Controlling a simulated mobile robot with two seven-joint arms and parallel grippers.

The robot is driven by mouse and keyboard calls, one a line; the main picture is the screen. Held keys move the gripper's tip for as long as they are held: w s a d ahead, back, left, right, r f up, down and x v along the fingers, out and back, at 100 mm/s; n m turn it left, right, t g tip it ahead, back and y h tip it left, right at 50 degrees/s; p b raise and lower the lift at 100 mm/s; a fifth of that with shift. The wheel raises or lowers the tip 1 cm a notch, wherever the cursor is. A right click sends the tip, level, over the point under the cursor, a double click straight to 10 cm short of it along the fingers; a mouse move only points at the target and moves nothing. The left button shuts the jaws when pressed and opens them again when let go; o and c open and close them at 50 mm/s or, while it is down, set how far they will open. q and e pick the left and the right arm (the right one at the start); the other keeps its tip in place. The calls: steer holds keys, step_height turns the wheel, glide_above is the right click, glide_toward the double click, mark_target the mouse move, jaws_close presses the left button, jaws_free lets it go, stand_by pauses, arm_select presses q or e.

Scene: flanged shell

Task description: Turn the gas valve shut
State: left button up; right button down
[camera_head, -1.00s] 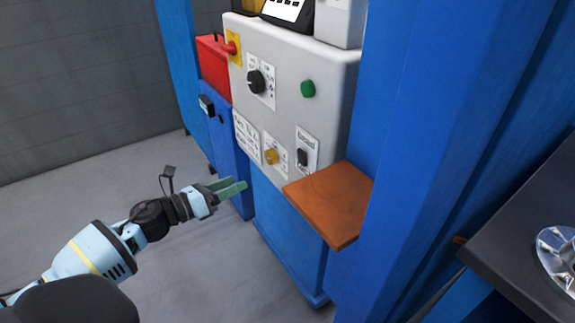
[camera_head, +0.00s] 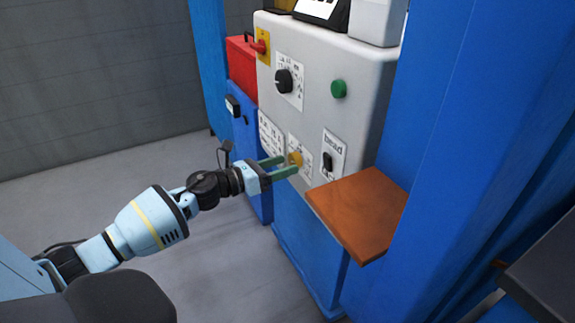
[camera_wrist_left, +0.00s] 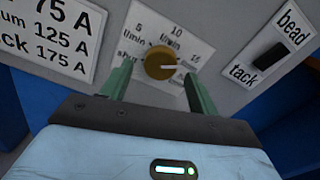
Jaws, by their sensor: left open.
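The gas valve is a round brass-yellow knob (camera_head: 295,158) low on the grey panel front. In the left wrist view the knob (camera_wrist_left: 159,65) has a white pointer line aimed right, away from the "shut" mark at its left. The dial plate (camera_wrist_left: 177,38) around it also reads 5 and 10 l/min. My left gripper (camera_head: 290,167) is open, its green fingers pointing at the panel. In the left wrist view the fingertips (camera_wrist_left: 156,76) lie either side of the knob. I cannot tell whether they touch it. My right gripper is out of view.
A black bead/tack switch (camera_head: 328,161) is right of the valve. A brown shelf (camera_head: 357,208) juts out below right. A black dial (camera_head: 284,81), green button (camera_head: 339,89) and red switch handle (camera_head: 259,47) are higher. A blue post (camera_head: 445,150) stands at right.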

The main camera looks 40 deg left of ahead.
arm_select(q)
steer(key=shift+x, duration=1)
steer(key=c, duration=1)
